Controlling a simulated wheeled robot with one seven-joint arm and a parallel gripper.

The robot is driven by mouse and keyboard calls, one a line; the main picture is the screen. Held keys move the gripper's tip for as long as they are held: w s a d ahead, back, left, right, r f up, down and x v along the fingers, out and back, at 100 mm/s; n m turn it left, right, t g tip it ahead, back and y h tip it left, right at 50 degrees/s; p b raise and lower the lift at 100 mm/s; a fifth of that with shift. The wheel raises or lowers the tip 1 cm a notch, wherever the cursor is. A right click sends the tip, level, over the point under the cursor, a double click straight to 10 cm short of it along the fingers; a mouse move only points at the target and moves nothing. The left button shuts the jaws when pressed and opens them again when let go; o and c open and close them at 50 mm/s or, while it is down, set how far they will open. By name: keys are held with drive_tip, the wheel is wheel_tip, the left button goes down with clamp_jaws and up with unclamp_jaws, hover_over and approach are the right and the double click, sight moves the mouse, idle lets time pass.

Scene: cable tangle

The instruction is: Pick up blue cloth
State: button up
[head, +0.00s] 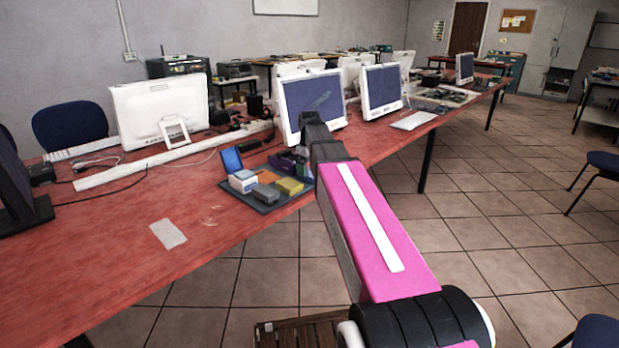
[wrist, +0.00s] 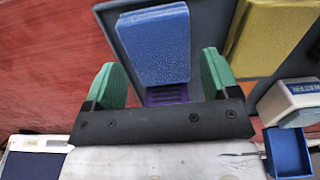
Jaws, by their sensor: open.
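The blue cloth (wrist: 155,45) is a thick folded block at the top centre of the wrist view. My gripper (wrist: 160,75) is open, with one green finger to the left and one to the right of the cloth's near end. I cannot tell whether either finger touches it. A small purple ribbed thing shows at the cloth's near end. In the head view my arm reaches over the table's edge, and I cannot make out the fingers or clearly pick out the blue cloth.
A dark tray (head: 258,207) on the red table (head: 120,250) holds a yellow block (head: 289,186), a grey block (head: 265,194) and a white box (head: 243,180). The yellow block also shows in the wrist view (wrist: 265,35). Monitors (head: 312,95) stand behind. The table's front left is mostly clear.

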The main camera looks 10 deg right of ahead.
sight(309, 173)
drive_tip(key=shift+f, duration=1.5)
drive_tip(key=c, duration=0.7)
drive_tip(key=shift+r, duration=0.1)
drive_tip(key=shift+r, duration=0.75)
wheel_tip(309, 173, up, 3)
drive_tip(key=shift+f, duration=0.2)
drive_tip(key=s+a+r, duration=0.2)
drive_tip(key=a, duration=0.1)
drive_tip(key=s+a+r, duration=0.2)
drive_tip(key=a, duration=0.1)
drive_tip(key=s+a+r, duration=0.2)
drive_tip(key=s+a, duration=0.1)
drive_tip(key=shift+a+r, duration=0.1)
drive_tip(key=shift+r, duration=0.3)
